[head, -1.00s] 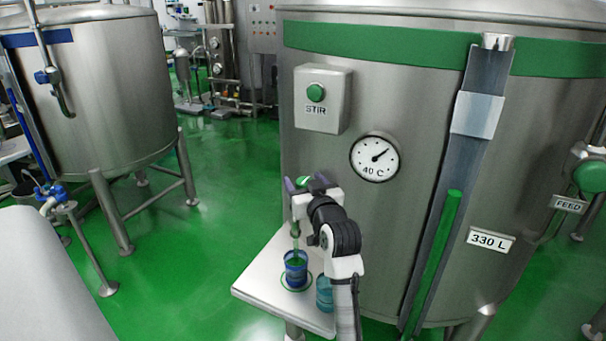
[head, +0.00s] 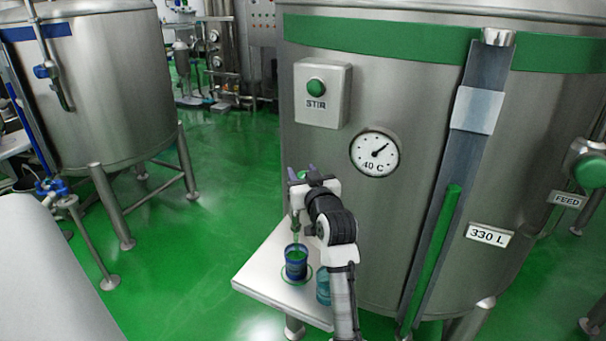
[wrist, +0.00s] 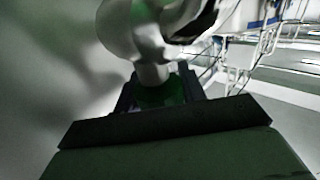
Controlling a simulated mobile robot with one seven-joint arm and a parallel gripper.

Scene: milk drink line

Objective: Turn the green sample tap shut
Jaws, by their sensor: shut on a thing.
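The green sample tap (head: 302,175) is on the front of the large steel tank, above a small white shelf (head: 262,287). My gripper (head: 303,171) is shut on its green handle, which also shows between the dark fingers in the wrist view (wrist: 165,92). My gripper and wrist hide most of the tap in the head view. A blue-banded cup (head: 296,268) stands on the shelf below the spout (head: 295,224). A pale greenish line shows between spout and cup; I cannot tell whether it is flowing liquid.
A second, teal cup (head: 323,288) stands right of the first, partly behind my arm. The tank carries a STIR button box (head: 323,95), a dial (head: 375,153) and a level gauge with a green bar (head: 432,255). Green floor is open to the left.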

